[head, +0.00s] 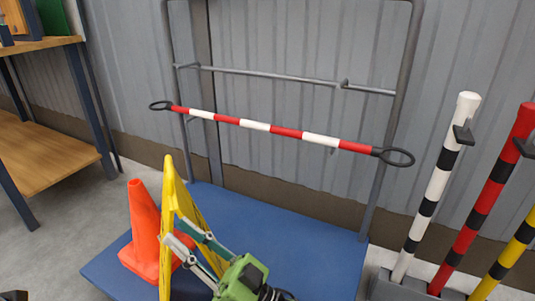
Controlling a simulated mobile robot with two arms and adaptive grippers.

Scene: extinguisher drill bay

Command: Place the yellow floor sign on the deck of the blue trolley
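The yellow floor sign (168,200) stands as an upright A-frame left of centre in the head view, over the left part of the blue trolley's deck (290,250). Its feet are hidden or cut off by the lower frame edge, so I cannot tell whether it rests on the deck. My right gripper (174,231) comes from the lower middle. Its two fingers are apart at the sign's lower half and overlap it; whether they press on it is unclear. Only a dark bit of my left gripper (14,296) shows at the bottom left corner.
An orange cone (145,225) stands on the deck just left of the sign. A red-and-white bar (270,128) hangs across the trolley's grey handle frame (399,90). Striped posts (433,190) stand at right. A wooden shelf (45,155) is at left. The deck's right side is clear.

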